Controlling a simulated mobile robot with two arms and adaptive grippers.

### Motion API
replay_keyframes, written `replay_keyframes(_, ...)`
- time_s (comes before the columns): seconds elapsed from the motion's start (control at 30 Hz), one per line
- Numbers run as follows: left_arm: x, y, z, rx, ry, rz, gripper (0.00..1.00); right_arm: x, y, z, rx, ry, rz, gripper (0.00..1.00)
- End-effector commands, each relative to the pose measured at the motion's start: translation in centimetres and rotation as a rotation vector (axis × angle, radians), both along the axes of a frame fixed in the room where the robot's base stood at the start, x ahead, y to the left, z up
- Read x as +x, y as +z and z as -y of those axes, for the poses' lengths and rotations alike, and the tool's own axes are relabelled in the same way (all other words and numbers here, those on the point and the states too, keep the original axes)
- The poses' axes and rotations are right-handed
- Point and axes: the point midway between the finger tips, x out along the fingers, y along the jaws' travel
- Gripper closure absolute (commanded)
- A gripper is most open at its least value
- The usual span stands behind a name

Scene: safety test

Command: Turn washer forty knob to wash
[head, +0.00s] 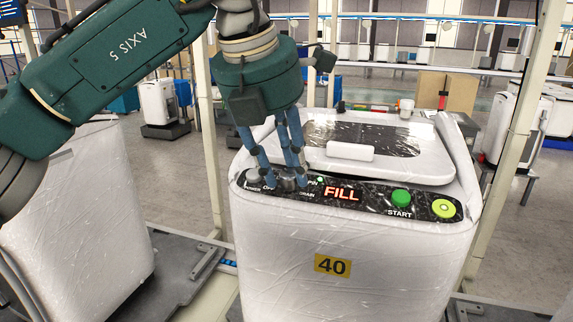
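The white washer (300,235) stands in front of me with a yellow "40" label (332,265) on its front. Its black control panel (372,199) has a lit red display (341,193) reading "FILL". My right gripper is not in view.
A green START button (401,197) and a yellow-green button (443,209) sit right of the display. The washer's lid (384,160) is closed. Another white machine (85,215) stands at left, and pale frame posts (518,110) rise on both sides.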

Motion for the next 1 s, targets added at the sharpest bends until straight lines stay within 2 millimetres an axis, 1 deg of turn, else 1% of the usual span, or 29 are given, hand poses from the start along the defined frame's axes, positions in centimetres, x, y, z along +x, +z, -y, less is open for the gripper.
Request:
replay_keyframes(0.1,0.3,-0.8,0.2,-0.001,0.000,0.001,0.68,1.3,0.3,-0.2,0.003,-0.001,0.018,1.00)
replay_keyframes(0.2,0.4,-1.1,0.2,-0.001,0.000,0.002,0.68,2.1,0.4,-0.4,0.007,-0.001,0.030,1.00)
replay_keyframes(0.43,0.4,-1.1,0.2,-0.002,0.001,0.001,0.68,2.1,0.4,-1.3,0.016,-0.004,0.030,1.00)
replay_keyframes(0.5,0.4,-1.1,0.2,-0.001,0.000,0.002,0.82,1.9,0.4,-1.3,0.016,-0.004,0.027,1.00)
replay_keyframes(0.6,0.4,-1.1,0.2,-0.001,0.000,0.001,1.00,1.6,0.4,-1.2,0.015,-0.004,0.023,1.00)
replay_keyframes(0.83,0.4,-1.1,0.2,0.002,-0.009,0.002,1.00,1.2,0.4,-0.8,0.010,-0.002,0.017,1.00)
replay_keyframes(1.0,0.4,-1.0,0.2,0.017,-0.054,0.006,1.00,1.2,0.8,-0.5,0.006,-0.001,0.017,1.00)
